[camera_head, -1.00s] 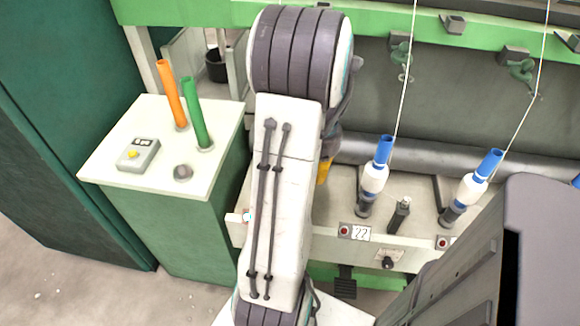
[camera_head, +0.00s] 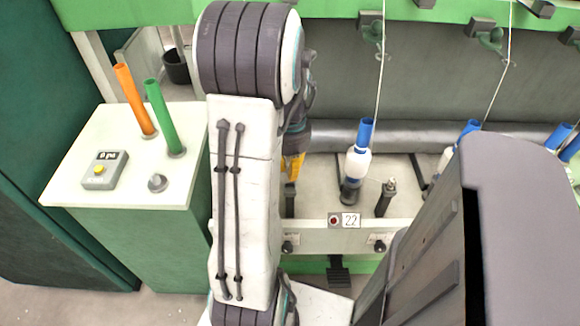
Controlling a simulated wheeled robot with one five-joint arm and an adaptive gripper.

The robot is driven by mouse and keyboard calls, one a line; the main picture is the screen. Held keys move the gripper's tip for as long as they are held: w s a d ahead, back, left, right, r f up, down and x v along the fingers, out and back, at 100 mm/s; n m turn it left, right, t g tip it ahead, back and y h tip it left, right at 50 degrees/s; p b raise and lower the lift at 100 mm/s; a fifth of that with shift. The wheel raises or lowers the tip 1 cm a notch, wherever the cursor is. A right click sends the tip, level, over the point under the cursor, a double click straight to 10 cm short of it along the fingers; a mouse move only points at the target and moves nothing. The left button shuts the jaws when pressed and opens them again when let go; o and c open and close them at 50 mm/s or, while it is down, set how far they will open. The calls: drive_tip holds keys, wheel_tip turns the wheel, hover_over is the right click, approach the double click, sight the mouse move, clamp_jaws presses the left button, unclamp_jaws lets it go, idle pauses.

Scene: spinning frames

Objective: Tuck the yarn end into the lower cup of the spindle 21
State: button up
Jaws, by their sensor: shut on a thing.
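My gripper (camera_head: 292,168) shows only in part, with yellow fingers beside the right edge of my arm, above the machine's spindle rail. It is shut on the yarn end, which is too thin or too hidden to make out. No spindle marked 21 is visible; my arm covers the part of the rail left of the sign 22 (camera_head: 350,220). The spindle by that sign (camera_head: 359,163) has a blue tube, a white yarn package and a dark lower cup, with a yarn rising from it.
Dark posts (camera_head: 386,198) stand between spindles. A large dark part of my body blocks the lower right.

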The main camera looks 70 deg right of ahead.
sight(290, 191)
drive_tip(key=shift+f+b, duration=2.05)
drive_tip(key=shift+f, duration=0.65)
drive_tip(key=o, duration=0.8)
drive_tip(key=shift+r, duration=0.1)
wheel_tip(290, 191, up, 12)
drive_tip(key=shift+d+f, duration=0.1)
